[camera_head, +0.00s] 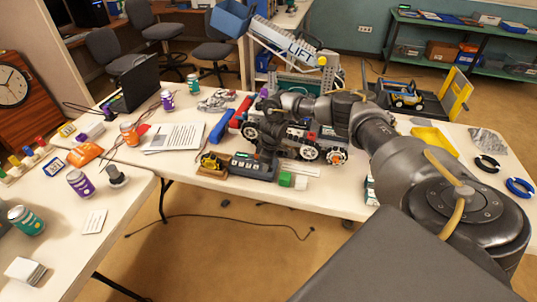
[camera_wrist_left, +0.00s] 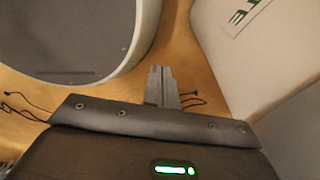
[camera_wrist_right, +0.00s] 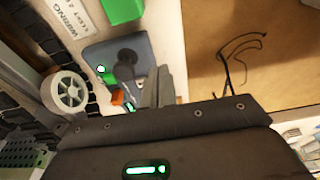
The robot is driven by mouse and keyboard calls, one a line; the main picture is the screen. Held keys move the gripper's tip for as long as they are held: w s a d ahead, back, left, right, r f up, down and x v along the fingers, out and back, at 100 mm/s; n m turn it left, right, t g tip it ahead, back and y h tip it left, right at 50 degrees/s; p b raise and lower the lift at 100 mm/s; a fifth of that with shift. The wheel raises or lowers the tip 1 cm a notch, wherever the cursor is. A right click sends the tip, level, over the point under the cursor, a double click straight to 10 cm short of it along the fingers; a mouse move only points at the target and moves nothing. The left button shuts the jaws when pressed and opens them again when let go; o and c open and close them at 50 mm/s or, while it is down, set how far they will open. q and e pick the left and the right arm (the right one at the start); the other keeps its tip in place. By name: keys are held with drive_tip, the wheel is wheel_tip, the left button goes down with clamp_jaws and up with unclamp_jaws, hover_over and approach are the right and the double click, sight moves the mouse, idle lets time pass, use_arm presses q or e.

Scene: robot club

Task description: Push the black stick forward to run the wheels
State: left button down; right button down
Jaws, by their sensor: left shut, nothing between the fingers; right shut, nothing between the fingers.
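The control box (camera_head: 262,169) is a dark box near the front edge of the table, below the wheeled robot model. Its black stick (camera_wrist_right: 127,60) shows in the right wrist view, rising from the grey top of the box (camera_wrist_right: 110,50). My right gripper (camera_wrist_right: 160,75) is shut and empty, just right of the stick; contact cannot be told. In the head view my right gripper (camera_head: 264,150) hangs over the box and hides the stick. The model's wheels (camera_head: 310,152) face the front; one wheel (camera_wrist_right: 68,92) also shows in the right wrist view. My left gripper (camera_wrist_left: 160,75) is shut and empty above the floor.
The lift model (camera_head: 300,45) rises behind. Papers (camera_head: 176,137) lie to the left.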

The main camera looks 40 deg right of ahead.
wheel_tip(320, 180, up, 4)
drive_tip(key=p, duration=0.3)
drive_tip(key=shift+f, duration=0.25)
drive_tip(key=s+a+f+n+t+y+b, duration=0.1)
drive_tip(key=s+a+f+t+y+b, duration=0.15)
drive_tip(key=a+f, duration=1.45)
drive_tip(key=s+a+f+m+y, duration=0.1)
drive_tip(key=s+f, duration=0.2)
drive_tip(key=f, duration=0.3)
drive_tip(key=s+a+f, duration=0.2)
drive_tip(key=s+f, duration=0.2)
drive_tip(key=f, duration=0.2)
drive_tip(key=s+f+m+h, duration=0.1)
drive_tip(key=s+f, duration=0.5)
drive_tip(key=s, duration=0.2)
drive_tip(key=s+f+m+h, duration=0.1)
drive_tip(key=s+f+m, duration=0.1)
drive_tip(key=s+f, duration=0.45)
drive_tip(key=s+d+f+g+h, duration=0.1)
drive_tip(key=s+f, duration=0.1)
drive_tip(key=s, duration=1.2)
drive_tip(key=s+d+f+m+g+h+b, duration=0.1)
drive_tip(key=s+d+f+g, duration=0.1)
drive_tip(key=s, duration=1.2)
drive_tip(key=shift+f+m, duration=0.3)
drive_tip(key=shift+f, duration=0.4)
